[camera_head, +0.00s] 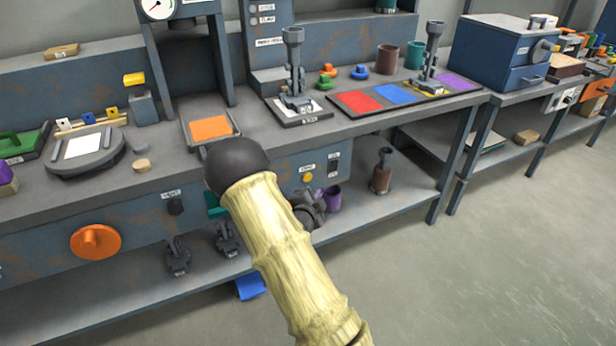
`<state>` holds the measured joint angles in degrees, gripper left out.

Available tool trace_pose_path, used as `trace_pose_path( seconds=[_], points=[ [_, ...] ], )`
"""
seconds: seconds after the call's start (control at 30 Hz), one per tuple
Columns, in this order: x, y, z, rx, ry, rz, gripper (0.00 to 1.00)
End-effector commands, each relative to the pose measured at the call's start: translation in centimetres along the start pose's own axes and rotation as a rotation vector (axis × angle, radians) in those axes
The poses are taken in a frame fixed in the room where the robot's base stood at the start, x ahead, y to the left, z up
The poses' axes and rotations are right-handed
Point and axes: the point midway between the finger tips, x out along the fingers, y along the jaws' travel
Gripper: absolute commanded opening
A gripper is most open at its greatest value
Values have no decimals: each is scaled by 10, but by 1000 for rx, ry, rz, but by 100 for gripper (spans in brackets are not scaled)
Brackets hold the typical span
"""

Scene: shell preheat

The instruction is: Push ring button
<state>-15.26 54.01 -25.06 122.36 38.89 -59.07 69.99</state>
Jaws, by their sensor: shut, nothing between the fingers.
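A small yellow round button (307,177) is on the front panel of the workbench, under a small white label that seems to read RING. My gripper (310,203) is the dark shape partly hidden behind my pale arm link. It is shut and empty. It shows just below the yellow button, in front of the bench panel. I cannot tell whether it touches the button or how much gap is between them.
A black switch (333,165) sits right of the button. A dark knob (176,206) and an orange handwheel (96,242) are further left on the panel. A purple cup (333,199) and a brown bottle-shaped item (382,172) stand on the lower shelf.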

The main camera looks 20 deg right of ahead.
Motion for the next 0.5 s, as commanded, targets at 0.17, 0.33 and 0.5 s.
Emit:
trace_pose_path(
  seconds=[0.17, 0.33, 0.5],
  points=[
    [16, -10, 12, 2, 0, -1, 0],
    [26, -18, 19, 0, -1, -1, 0],
    [29, -21, 21, 0, -1, 1, 0]
  ],
)
